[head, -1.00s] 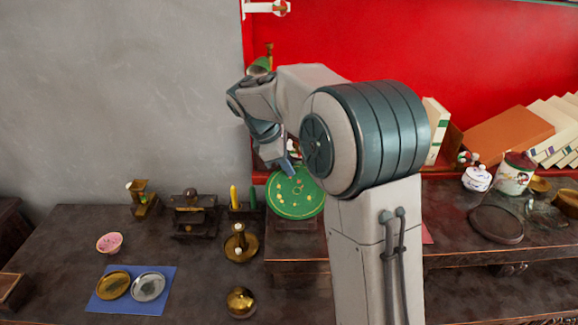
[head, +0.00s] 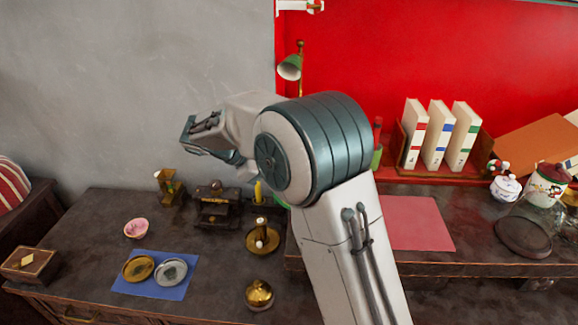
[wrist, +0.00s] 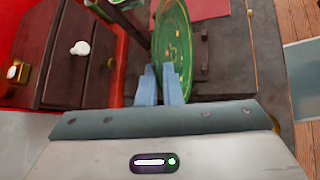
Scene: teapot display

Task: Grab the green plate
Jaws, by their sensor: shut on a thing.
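The green plate (wrist: 172,42) with small yellow and pale marks shows in the wrist view, standing nearly edge-on to the camera. My gripper (wrist: 160,78) is shut on its near rim, with a blue-grey finger on either side.
The dark table holds a blue mat (head: 186,287) with two small dishes, a pink bowl (head: 136,229), a brass pot (head: 259,295) and a candle holder (head: 263,239).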

